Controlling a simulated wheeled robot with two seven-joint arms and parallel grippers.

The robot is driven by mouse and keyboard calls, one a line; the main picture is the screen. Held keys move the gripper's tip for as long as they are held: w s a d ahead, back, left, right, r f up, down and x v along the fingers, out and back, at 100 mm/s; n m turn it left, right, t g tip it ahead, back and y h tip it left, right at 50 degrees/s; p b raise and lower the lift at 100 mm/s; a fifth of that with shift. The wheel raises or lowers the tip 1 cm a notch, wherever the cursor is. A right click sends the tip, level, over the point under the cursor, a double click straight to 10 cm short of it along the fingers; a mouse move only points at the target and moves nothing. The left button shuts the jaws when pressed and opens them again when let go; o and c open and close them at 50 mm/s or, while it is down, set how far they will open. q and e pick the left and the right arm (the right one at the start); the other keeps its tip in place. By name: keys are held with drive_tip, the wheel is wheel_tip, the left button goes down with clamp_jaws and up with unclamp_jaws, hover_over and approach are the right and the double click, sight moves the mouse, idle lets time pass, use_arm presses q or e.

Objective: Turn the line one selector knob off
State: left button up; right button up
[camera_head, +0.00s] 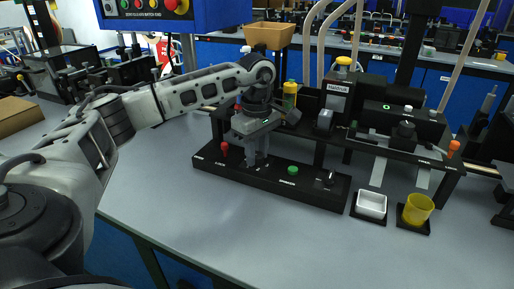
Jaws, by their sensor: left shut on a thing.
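My left gripper (256,162) points down at the middle of a long black control panel (215,165) on the grey table. Its fingers are shut on a small part of the panel, seemingly a selector knob, which they hide almost wholly. I cannot tell which way the knob points. A red control (224,149) stands left of the gripper, and a green button (292,170) and a small dark switch (328,180) sit to its right. The panel labels are too small to read. My right gripper is not in view.
Behind the panel stands a black raised rack (375,148) with a yellow-capped bottle (289,96) and a black knob (404,131). A white tray (371,205) and a yellow cup (417,209) stand at the right. The table front (220,225) is clear.

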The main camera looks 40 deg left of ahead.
sight(257, 155)
use_arm(q)
drive_tip(key=m, duration=0.5)
drive_tip(key=shift+p, duration=0.35)
idle(0.3)
drive_tip(key=o, duration=1)
drive_tip(key=shift+c, duration=0.2)
drive_tip(key=shift+r, duration=0.1)
wheel_tip(257, 155, up, 16)
drive_tip(key=p, duration=0.2)
